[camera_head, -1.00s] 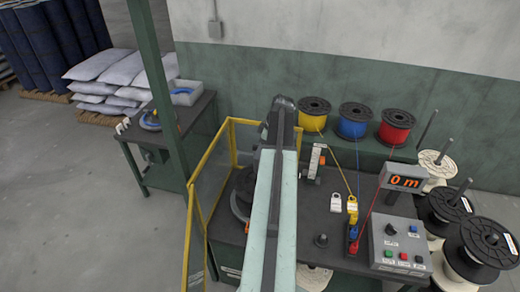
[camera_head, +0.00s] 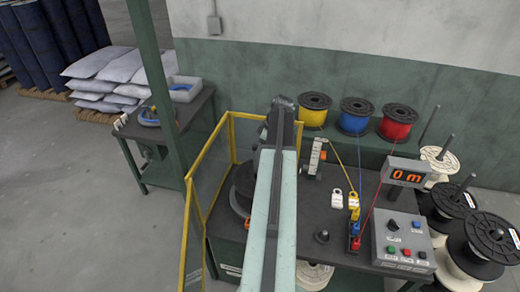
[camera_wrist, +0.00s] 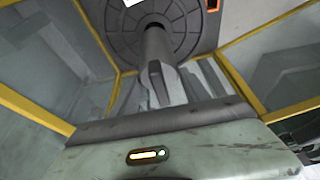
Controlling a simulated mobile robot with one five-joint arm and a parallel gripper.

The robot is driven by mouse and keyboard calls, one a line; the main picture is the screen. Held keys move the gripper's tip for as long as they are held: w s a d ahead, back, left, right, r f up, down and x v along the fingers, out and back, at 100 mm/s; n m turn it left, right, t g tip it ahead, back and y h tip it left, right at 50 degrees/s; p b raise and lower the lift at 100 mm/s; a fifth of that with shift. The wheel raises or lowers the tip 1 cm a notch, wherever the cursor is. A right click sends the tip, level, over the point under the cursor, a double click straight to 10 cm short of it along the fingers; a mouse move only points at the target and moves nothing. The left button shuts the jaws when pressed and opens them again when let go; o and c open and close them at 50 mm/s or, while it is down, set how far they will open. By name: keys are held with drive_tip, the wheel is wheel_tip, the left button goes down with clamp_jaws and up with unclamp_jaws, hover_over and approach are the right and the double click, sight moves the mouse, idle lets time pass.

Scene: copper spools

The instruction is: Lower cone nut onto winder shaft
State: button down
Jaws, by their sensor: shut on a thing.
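My gripper (camera_wrist: 160,68) is at the centre of the wrist view, shut on a grey, rounded piece (camera_wrist: 157,44) that I take for the cone nut. It points at the winder's dark ribbed disc (camera_wrist: 118,32), and the piece overlaps the disc's middle. The winder shaft is not clear behind it. I cannot tell whether the piece touches the shaft or is apart from it. In the head view my arm hides the gripper and most of the winder; only the left edge of a dark round part (camera_head: 240,190) shows beside the arm.
A yellow-framed guard (camera_head: 205,185) stands around the winder's left side, and its bars show on both sides in the wrist view.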

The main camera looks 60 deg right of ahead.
drive_tip(key=shift+f+b, duration=0.45)
drive_tip(key=shift+f, duration=0.35)
drive_tip(key=shift+f+b, duration=1.3)
drive_tip(key=shift+b, duration=0.1)
drive_tip(key=shift+c, duration=2.2)
unclamp_jaws()
drive_tip(key=shift+r, duration=0.15)
